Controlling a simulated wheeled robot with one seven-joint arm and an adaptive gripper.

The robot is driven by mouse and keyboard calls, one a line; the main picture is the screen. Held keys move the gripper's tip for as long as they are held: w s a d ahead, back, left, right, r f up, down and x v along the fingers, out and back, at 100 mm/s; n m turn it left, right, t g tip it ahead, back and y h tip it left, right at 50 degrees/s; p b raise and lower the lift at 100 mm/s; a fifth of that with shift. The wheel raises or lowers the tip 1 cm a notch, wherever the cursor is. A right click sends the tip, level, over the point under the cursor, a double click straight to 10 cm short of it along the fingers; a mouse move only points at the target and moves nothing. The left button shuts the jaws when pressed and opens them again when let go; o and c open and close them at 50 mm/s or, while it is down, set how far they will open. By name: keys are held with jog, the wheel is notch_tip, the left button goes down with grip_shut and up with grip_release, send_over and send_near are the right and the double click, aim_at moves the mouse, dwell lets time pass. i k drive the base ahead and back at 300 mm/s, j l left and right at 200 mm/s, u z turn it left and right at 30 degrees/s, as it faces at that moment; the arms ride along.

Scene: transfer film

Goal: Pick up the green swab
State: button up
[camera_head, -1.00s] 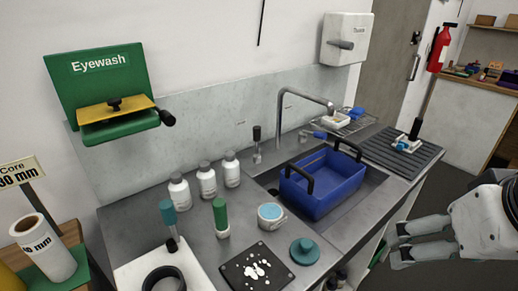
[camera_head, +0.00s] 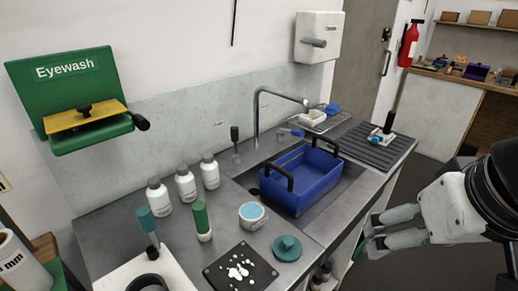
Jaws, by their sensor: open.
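A green cylinder with a white lower end (camera_head: 202,222) stands upright on the metal counter; it looks like the green swab, though its tip is hidden. A teal-topped tool with a dark stem (camera_head: 148,225) stands to its left. My gripper (camera_head: 372,231) is at the right, in front of the counter's front edge, its fingers pointing left. It is open and empty, well apart from the green cylinder.
Three white bottles (camera_head: 185,185) stand behind the green cylinder. A teal-and-white cup (camera_head: 252,215), a teal lid-like piece (camera_head: 287,248) and a black plate with white bits (camera_head: 214,274) are near it. A blue bin (camera_head: 312,197) sits in the sink.

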aim_at(203, 231)
jog(key=i+l+u, duration=0.1)
jog(key=u, duration=0.25)
jog(key=l+u, duration=0.2)
jog(key=u, duration=0.2)
jog(key=i+l+u, duration=0.1)
jog(key=l+u, duration=0.8)
jog(key=l, duration=1.4)
jog(key=l+u, duration=0.35)
jog(key=k+l+u, duration=0.1)
jog(key=l+u, duration=0.25)
jog(key=k+l+u, duration=0.15)
jog(key=l+u, duration=0.2)
